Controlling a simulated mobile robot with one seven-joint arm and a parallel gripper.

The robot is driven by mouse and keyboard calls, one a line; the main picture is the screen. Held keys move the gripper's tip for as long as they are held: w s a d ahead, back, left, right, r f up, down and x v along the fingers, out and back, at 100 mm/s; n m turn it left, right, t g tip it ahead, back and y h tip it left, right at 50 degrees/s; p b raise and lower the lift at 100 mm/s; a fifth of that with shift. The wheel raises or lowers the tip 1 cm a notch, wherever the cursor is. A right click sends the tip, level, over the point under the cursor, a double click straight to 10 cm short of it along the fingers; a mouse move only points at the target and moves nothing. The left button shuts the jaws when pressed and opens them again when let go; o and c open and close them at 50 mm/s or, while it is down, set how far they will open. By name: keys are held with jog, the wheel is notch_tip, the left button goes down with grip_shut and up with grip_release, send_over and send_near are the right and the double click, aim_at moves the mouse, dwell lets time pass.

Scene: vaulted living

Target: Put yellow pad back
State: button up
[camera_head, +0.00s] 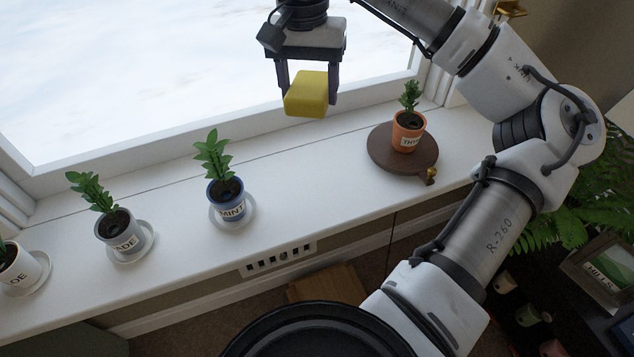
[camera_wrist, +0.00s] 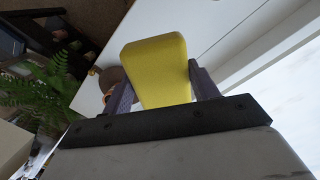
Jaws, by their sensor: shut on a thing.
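The yellow pad (camera_head: 307,94) is a block with rounded edges, held in the air above the white window sill (camera_head: 300,183). My gripper (camera_head: 307,92) is shut on it, one finger on each side. In the wrist view the yellow pad (camera_wrist: 153,68) sits between the two fingers of my gripper (camera_wrist: 158,88) and sticks out beyond them. The pad looks clear of the sill and of the pots.
A terracotta pot (camera_head: 408,131) stands on a dark round board (camera_head: 386,152) at the right. A fern (camera_head: 555,190) is at far right. The sill between mint and terracotta pots is clear.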

aim_at(320, 112)
jog(key=s+f+n, duration=0.1)
jog(key=s+d+f+n, duration=0.1)
jog(key=shift+s+d+f+t, duration=0.1)
jog(key=shift+s+d+t, duration=0.2)
jog(key=shift+s+t, duration=0.1)
jog(key=shift+s+d+f, duration=0.1)
jog(key=shift+f, duration=0.15)
notch_tip(320, 112, down, 20)
jog(key=p, duration=0.4)
jog(key=shift+r, duration=0.15)
jog(key=o, duration=1.1)
notch_tip(320, 112, up, 12)
jog(key=shift+s+r+b, duration=0.1)
jog(key=shift+s+b, duration=0.05)
jog(key=shift+b, duration=0.9)
